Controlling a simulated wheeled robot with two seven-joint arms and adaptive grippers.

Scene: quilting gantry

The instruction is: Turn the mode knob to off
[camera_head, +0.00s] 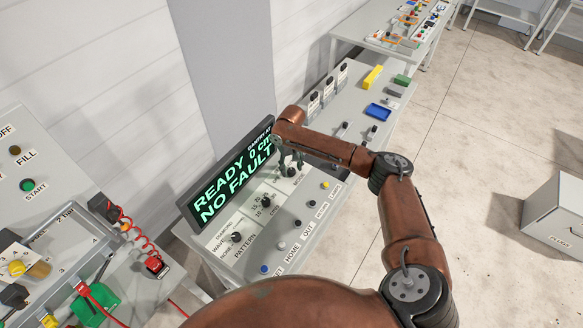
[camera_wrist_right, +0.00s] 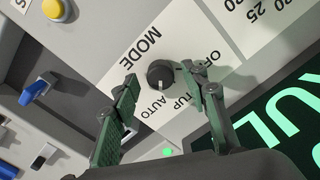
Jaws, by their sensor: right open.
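The mode knob (camera_wrist_right: 160,73) is a small round dark knob on a white plate marked MODE, OFF, AUTO and a partly hidden label ending in UP. Its pale pointer mark faces down in the right wrist view, close to AUTO and away from OFF. My right gripper (camera_wrist_right: 160,78) is open, with one green-grey finger on each side of the knob and gaps visible. I cannot tell how far above the panel the fingertips are. In the head view my right gripper (camera_head: 290,159) hangs over the control panel (camera_head: 345,110). My left gripper is not in view.
A display (camera_head: 228,174) reading READY and NO FAULT stands behind the knobs. A pattern knob (camera_head: 236,237), another dial (camera_head: 265,201) and several buttons share the panel. A blue tray (camera_head: 378,112) and a yellow block (camera_head: 372,77) lie farther along. Open floor is at right.

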